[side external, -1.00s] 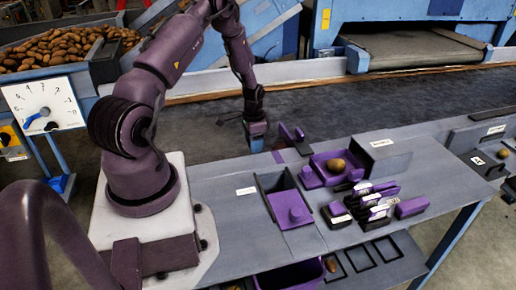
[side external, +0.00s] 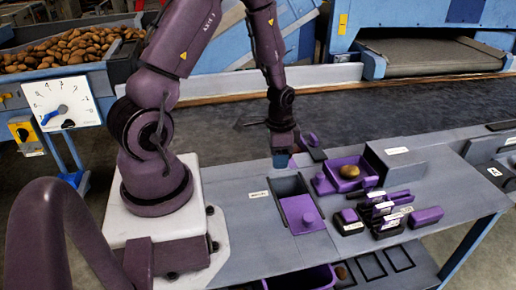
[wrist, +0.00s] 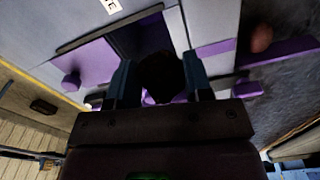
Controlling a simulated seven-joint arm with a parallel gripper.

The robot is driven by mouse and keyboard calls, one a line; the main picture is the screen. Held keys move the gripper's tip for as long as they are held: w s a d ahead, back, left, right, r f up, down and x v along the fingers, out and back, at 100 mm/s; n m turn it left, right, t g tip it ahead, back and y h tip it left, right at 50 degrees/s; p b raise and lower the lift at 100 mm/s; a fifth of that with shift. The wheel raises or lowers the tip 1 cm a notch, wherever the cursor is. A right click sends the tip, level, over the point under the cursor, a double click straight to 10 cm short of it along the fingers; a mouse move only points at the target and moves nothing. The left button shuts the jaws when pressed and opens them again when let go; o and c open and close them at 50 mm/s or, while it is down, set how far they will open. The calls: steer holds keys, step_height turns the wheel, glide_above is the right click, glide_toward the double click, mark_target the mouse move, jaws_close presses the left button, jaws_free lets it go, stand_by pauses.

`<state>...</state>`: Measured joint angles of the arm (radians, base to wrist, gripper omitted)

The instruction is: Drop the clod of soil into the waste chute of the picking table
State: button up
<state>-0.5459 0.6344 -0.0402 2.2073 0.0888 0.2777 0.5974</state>
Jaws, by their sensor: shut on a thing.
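My gripper (side external: 282,160) is shut on the dark clod of soil (wrist: 160,75), which sits between the two blue fingers in the wrist view. In the side view the clod cannot be made out. The waste chute (side external: 287,186) is a dark rectangular opening in the grey table, partly uncovered beside a purple sliding lid (side external: 302,214) with a round knob. My gripper is above the table just behind the chute's far edge. In the wrist view the dark opening (wrist: 135,38) lies behind the clod, with the purple lid (wrist: 90,62) to its left.
A purple tray (side external: 327,186) with a brown potato (side external: 350,171) stands right of the chute, beside a grey box (side external: 397,160). Several purple and black blocks with labels (side external: 385,213) stand in front of it. A dark conveyor belt (side external: 400,108) runs behind the table.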

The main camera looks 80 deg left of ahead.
steer(key=shift+n, duration=0.9)
steer(key=shift+w+d+f, duration=0.25)
steer(key=shift+d+f, duration=0.3)
steer(key=shift+f, duration=0.35)
steer(key=shift+w+d+f, duration=0.25)
steer(key=shift+d+f, duration=0.25)
steer(key=shift+f, duration=0.35)
steer(key=shift+w+d+f, duration=0.25)
steer(key=shift+d+f, duration=0.3)
steer(key=shift+f, duration=0.35)
steer(key=o, duration=1.3)
step_height(320, 180, up, 7)
steer(key=shift+r, duration=0.1)
